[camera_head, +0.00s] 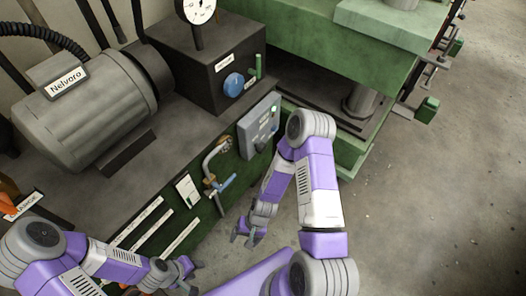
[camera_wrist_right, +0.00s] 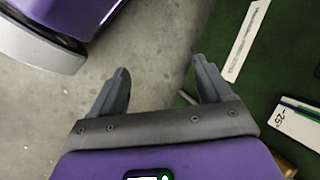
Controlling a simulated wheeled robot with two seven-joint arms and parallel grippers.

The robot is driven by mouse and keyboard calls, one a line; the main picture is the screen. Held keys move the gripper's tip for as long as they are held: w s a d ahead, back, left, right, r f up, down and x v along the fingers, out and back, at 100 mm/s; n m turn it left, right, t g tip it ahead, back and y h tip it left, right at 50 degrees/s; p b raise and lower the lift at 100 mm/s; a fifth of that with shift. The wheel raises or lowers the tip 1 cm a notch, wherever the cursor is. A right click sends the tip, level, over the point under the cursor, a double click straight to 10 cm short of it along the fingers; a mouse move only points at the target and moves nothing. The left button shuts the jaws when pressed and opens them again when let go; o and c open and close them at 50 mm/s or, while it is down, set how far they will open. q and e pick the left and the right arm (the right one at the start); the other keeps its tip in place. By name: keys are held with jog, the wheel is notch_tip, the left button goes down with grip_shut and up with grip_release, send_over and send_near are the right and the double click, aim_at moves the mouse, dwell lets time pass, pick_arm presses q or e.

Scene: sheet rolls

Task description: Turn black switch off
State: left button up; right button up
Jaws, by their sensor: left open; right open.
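A grey control box (camera_head: 257,127) is mounted on the green side of the machine, with a small light or knob near its upper right. Its controls are too small to tell clearly, and I cannot pick out a black switch for certain. My right gripper (camera_head: 243,233) is open and empty, below the control box and apart from it. In the right wrist view its two fingers (camera_wrist_right: 160,70) are spread over bare floor near the green panel. My left gripper (camera_head: 191,271) is open at the lower left, low beside the machine's striped front, apart from the control box.
A grey motor (camera_head: 88,112) and a dark box (camera_head: 205,62) with a blue knob (camera_head: 233,84) and gauge stand on top. A pipe with a blue-handled valve (camera_head: 222,184) juts out left of the control box. Open floor (camera_head: 430,210) lies to the right.

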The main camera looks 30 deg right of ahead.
aim_at(264, 150)
jog(key=w+d+m+t+y, duration=0.3)
jog(key=w+m, duration=0.5)
jog(key=w+d+m+t+y, duration=0.4)
jog(key=w+m, duration=0.3)
jog(key=m, duration=0.1)
jog(key=w+d+r+m+t+h, duration=0.25)
jog(key=w+d+m+t, duration=0.2)
jog(key=d, duration=0.55)
jog(key=w+d+r+m+t+h, duration=0.1)
jog(key=w+d+m+t+h, duration=0.2)
jog(key=d+m+t, duration=0.5)
jog(key=w+n+g+b, duration=0.1)
jog(key=w, duration=0.1)
jog(key=w+n+g+b, duration=0.1)
jog(key=w, duration=0.2)
jog(key=shift+w+a, duration=0.15)
jog(key=shift+w, duration=0.15)
jog(key=shift+w+a, duration=0.1)
jog(key=shift+w, duration=0.35)
jog(key=shift+c, duration=0.3)
jog(key=c, duration=0.9)
